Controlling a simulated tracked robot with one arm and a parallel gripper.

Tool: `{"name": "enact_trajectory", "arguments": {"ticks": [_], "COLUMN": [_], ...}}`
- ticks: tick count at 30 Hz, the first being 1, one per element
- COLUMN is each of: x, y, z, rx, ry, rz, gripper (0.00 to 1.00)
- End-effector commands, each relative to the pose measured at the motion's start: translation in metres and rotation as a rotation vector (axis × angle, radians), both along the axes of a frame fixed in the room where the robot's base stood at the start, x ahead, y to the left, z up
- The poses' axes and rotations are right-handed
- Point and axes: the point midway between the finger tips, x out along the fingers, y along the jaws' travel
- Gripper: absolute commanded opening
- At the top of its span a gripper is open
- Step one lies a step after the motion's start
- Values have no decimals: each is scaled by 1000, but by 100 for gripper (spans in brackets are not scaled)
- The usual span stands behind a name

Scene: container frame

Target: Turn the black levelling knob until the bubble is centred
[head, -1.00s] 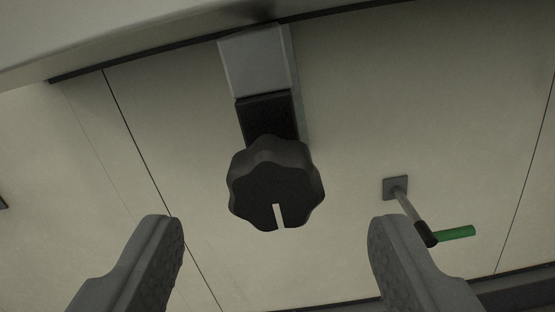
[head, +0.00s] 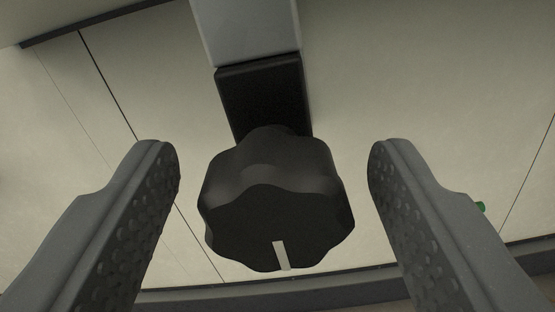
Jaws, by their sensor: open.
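The black levelling knob (head: 265,205) is lobed, with a white pointer mark (head: 281,256) on its front face near the lower edge. It sits on a black block (head: 262,95) below a grey bracket (head: 248,30). My gripper (head: 273,160) is open, with one finger on each side of the knob. A gap shows between each finger and the knob, narrower on the right. No bubble or level vial is in view.
A pale panelled wall (head: 400,60) with thin dark seams lies behind the knob. A dark rail (head: 200,297) runs along the bottom.

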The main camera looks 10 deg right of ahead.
Motion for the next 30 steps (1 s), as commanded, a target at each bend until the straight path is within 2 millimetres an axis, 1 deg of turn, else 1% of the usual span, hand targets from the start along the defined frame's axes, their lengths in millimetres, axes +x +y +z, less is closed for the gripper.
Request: {"name": "enact_trajectory", "arguments": {"ticks": [7, 18, 19, 20, 21, 23, 24, 30], "x": [5, 6, 6, 6, 6, 6, 6, 6], "y": [-2, -2, -2, -2, -2, -2, -2, -1], "z": [-3, -3, -3, -3, -3, -3, -3, -3], "rx": [1, 2, 2, 2, 2, 2, 2, -4], "ry": [3, 3, 2, 2, 2, 2, 2, 4], "rz": [1, 2, 2, 2, 2, 2, 2, 3], "gripper": [58, 58, 53, 44, 33, 16, 13, 14]}}
